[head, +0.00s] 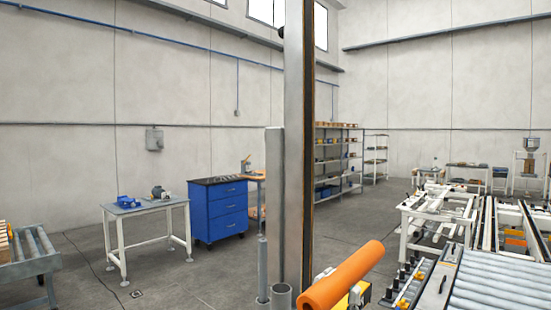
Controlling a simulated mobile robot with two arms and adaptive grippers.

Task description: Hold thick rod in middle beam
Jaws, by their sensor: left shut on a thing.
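A thick orange rod (342,276) shows at the bottom centre of the head view. It lies at a slant, with its near round end at lower left and its far end up to the right. My left gripper (355,294) shows only in part, as small yellow, white and dark pieces beside and below the rod. It is shut on the rod; its fingertips are mostly hidden behind it. A tall grey beam (296,150) with a dark edge stands upright just left of the rod. I cannot tell whether rod and beam touch. My right gripper is not in view.
Grey upright tubes (275,200) stand close beside the beam. A roller conveyor (500,285) fills the lower right, with white frames (440,215) behind it. A blue drawer cabinet (218,212) and a small table (145,207) stand at left. The floor between is open.

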